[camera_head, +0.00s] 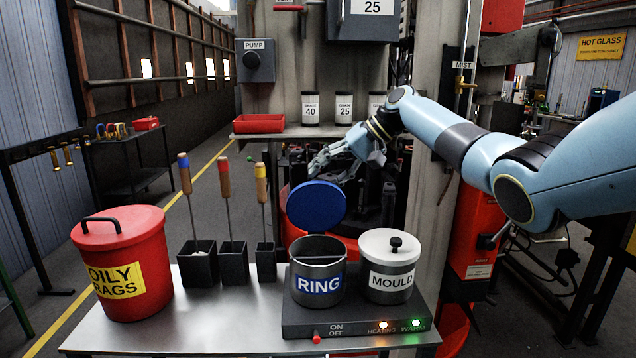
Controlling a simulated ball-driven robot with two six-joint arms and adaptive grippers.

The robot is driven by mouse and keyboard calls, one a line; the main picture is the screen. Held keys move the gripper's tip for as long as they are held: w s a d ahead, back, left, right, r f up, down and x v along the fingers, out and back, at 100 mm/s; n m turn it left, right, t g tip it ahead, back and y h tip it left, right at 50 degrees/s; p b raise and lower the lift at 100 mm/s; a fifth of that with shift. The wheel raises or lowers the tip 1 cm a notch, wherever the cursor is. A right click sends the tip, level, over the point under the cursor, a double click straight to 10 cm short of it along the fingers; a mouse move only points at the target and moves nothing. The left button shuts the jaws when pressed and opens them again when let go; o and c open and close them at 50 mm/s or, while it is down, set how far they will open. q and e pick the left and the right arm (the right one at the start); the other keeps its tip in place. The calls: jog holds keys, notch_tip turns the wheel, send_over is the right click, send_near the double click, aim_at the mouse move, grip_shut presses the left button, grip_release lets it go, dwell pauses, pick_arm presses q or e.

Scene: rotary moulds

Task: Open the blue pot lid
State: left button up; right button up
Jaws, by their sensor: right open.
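The blue lid (316,206) stands raised above the back of the grey pot labelled RING (318,283), tilted up with its flat face toward me. The pot's mouth is uncovered, and a dark bar crosses it. My right gripper (318,160) is behind and above the blue lid, open and empty, with its fingers pointing left. I see a small gap between the fingers and the lid. My left gripper is not in view.
The MOULD pot (390,283), with a white lid and black knob, stands right beside the RING pot on the heater base (358,326). Brushes stand in black holders (233,263) to the left. A red OILY RAGS bin (122,262) is at the table's left end.

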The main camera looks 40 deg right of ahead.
jog(key=v, duration=0.8)
jog(key=shift+r, duration=0.2)
jog(key=shift+s+d+f, duration=0.1)
jog(key=shift+d, duration=0.05)
